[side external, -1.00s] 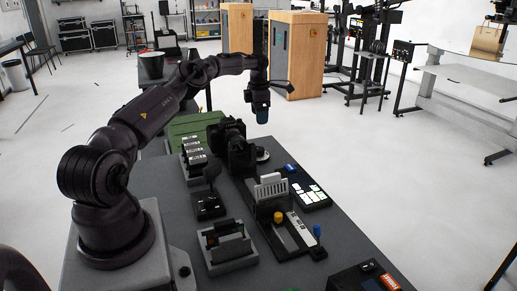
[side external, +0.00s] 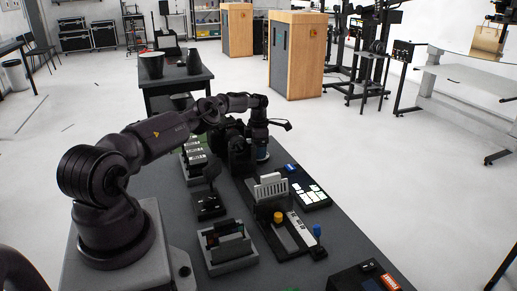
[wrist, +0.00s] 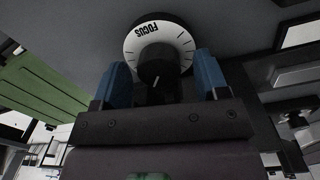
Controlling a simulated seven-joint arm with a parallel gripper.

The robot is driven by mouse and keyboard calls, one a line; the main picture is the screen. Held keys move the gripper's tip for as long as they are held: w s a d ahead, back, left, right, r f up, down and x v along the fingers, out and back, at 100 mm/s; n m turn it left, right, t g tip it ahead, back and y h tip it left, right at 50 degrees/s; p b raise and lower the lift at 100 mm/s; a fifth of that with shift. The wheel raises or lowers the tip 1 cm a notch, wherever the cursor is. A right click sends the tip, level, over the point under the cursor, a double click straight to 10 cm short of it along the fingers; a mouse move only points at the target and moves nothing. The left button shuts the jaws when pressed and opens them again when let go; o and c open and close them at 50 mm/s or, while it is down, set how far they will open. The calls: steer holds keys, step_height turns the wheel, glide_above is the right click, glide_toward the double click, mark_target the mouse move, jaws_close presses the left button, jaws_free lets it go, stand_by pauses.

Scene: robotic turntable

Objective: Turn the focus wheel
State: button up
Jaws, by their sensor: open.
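The focus wheel (wrist: 157,45) shows at the top middle of the wrist view. It is a white dial with "FOCUS" and tick marks, and a black knob (wrist: 157,66) stands at its centre. My gripper (wrist: 160,75) has two blue fingers, one on each side of the knob. They are open, and gaps show between each finger and the knob. Whether the fingertips reach the knob's full depth I cannot tell. In the side view my gripper (side external: 262,153) is low over the table, and the wheel is hidden behind it.
A black camera-like device (side external: 238,150) stands just left of my gripper on the grey table (side external: 345,262). A white button pad (side external: 311,193), a slider unit (side external: 290,235) and a lever box (side external: 208,203) are nearer. A green surface (wrist: 40,90) lies left in the wrist view.

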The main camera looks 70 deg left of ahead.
steer(key=shift+f, duration=0.1)
steer(key=c, duration=0.9)
steer(key=shift+n, duration=0.9)
steer(key=shift+c, duration=0.2)
steer(key=o, duration=0.9)
steer(key=shift+o, duration=0.2)
step_height(320, 180, up, 13)
steer(key=shift+d, duration=0.1)
